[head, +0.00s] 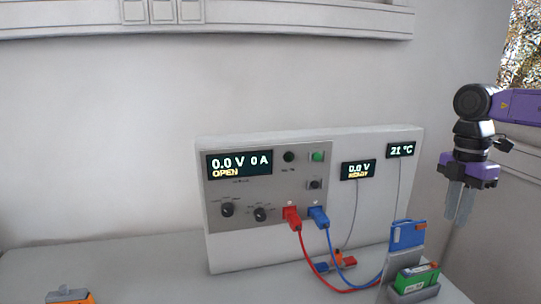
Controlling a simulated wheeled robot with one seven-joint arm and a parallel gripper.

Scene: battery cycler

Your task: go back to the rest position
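My gripper (459,220) hangs at the right, fingers pointing down, right of the battery cycler (222,250) and above the battery holder. Its two pale grey fingers overlap in this view, so the gap between them is unclear. I see nothing held below the fingertips.
A red plug (292,217) and a blue plug (319,217) sit in the cycler's front, their cables curving toward the holder. A small red, orange and blue item (336,262) lies at the panel's foot. An orange and grey object (70,296) is at lower left.

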